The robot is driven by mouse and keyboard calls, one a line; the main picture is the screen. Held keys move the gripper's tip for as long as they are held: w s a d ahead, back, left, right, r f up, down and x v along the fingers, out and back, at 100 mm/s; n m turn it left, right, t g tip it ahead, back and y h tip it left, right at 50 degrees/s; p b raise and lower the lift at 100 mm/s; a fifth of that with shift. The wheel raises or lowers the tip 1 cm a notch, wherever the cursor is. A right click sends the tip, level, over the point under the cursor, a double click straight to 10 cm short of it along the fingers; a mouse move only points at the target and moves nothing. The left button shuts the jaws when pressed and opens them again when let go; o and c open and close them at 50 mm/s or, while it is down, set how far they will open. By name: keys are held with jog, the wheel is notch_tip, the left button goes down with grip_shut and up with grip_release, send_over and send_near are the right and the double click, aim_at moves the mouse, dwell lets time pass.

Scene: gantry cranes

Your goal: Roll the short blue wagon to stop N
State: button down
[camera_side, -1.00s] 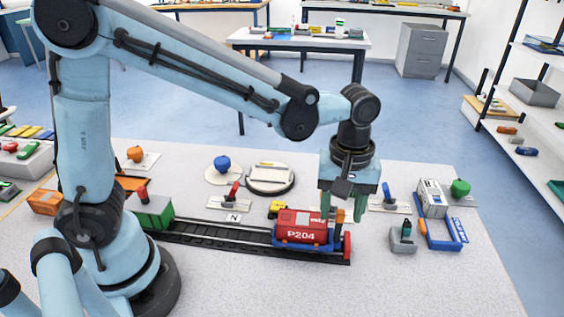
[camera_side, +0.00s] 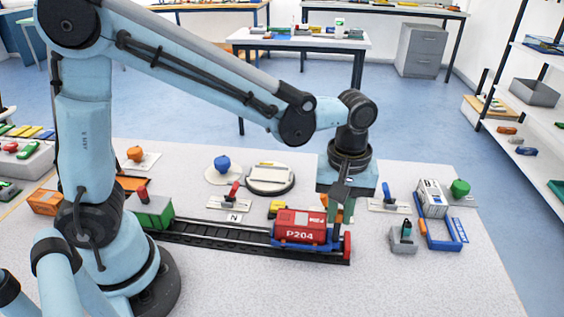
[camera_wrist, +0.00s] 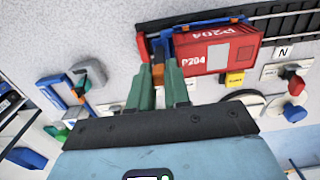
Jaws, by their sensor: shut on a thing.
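The short blue wagon (camera_side: 330,246) stands on the dark track at its right end and carries a red load marked P204 (camera_side: 300,227). Its blue frame also shows in the wrist view (camera_wrist: 167,45). My gripper (camera_wrist: 158,69) points down at the wagon's right end, its green fingers close together around an orange upright piece (camera_wrist: 158,74) there. The fingers partly hide this piece, and it appears to belong to the wagon. Stop N is marked by a white N plate (camera_side: 233,217) beside the track, left of the wagon, near a red lever (camera_side: 233,191).
A green wagon (camera_side: 153,212) stands at the track's left end. A red end buffer (camera_side: 347,245) is right of the blue wagon. A yellow block (camera_side: 277,208) lies behind the track. The track (camera_side: 220,236) between the wagons is clear.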

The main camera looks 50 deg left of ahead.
jog(key=s+a, duration=1.1)
jog(key=c, duration=1)
grip_release()
dwell(1.5)
notch_tip(320, 180, up, 7)
dwell(0.8)
jog(key=w+m+t, duration=0.1)
jog(key=m+t, duration=0.1)
jog(key=m, duration=0.1)
jog(key=w+a+f+m+t, duration=0.1)
jog(key=w+m+t, duration=0.1)
jog(key=m, duration=0.1)
jog(key=w+a+m+t, duration=0.1)
jog(key=m+t, duration=0.2)
jog(key=shift+w+a+f, duration=0.2)
jog(key=shift+w+a, duration=0.05)
